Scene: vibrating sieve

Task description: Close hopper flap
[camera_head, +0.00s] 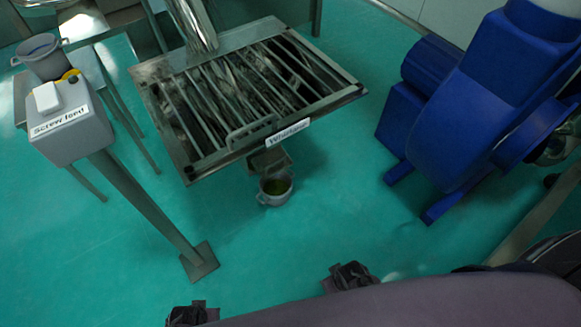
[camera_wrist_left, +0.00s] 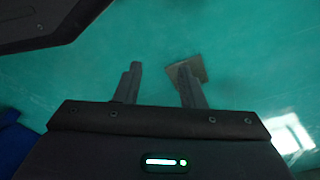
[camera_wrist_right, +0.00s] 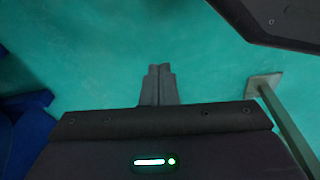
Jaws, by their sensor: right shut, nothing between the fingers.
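The metal grated frame (camera_head: 190,110) stands at the top middle of the head view, with dark slats, a handle (camera_head: 251,131) and a white label (camera_head: 287,132) on its front edge. A small metal chute (camera_head: 268,161) hangs under that edge. I cannot tell which part is the hopper flap. My left gripper (camera_head: 187,314) is at the bottom of the head view; in the left wrist view its fingers (camera_wrist_left: 158,85) stand apart, empty. My right gripper (camera_head: 348,276) is nearer the frame but well apart from it; in the right wrist view its fingers (camera_wrist_right: 159,84) are together, empty.
A large blue machine (camera_head: 455,110) stands at the right. The green floor between is clear.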

